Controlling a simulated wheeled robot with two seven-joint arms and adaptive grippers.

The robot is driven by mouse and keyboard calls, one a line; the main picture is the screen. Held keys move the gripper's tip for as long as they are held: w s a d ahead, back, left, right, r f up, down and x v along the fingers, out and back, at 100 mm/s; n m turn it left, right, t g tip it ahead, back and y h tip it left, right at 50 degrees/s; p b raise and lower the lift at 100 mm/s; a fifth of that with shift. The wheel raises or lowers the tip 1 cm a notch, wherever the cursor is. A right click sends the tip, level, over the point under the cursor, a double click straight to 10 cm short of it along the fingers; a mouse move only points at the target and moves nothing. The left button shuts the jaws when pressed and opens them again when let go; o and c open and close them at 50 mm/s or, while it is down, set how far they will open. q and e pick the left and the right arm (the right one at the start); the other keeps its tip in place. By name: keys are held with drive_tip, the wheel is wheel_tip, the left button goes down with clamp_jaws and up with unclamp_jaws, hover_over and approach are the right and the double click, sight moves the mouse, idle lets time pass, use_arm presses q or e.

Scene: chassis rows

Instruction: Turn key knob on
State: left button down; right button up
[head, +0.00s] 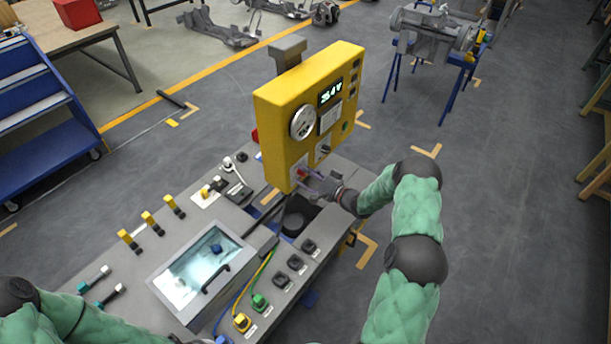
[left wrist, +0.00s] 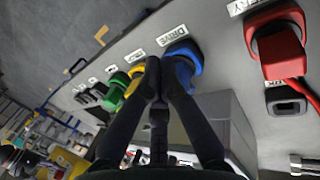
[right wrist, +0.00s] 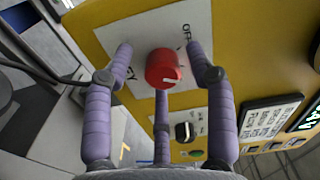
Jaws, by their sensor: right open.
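The red knob (right wrist: 163,68), with a pale mark on its face, sits on a white label reading "OFF" on the yellow control box. In the head view it is low on the front of the box (head: 302,172). My right gripper (right wrist: 150,47) is open. Its purple fingers stand on either side of the knob, with no clear contact visible. In the head view my right gripper (head: 312,180) is at the lower front of the box. My left gripper (left wrist: 160,68) shows dark fingers with tips close together near the blue plug (left wrist: 182,65); whether they touch is unclear.
A black knob (right wrist: 185,131) sits beside the red one on the yellow box (head: 285,95). A grey console (head: 140,240) with a glass-covered bay, switches and coloured plugs lies below. A red plug (left wrist: 280,50) is near my left gripper. Open floor lies right.

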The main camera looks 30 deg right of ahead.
drive_tip(key=v, duration=1.1)
drive_tip(key=shift+s, duration=0.45)
drive_tip(key=shift+d+f, duration=0.1)
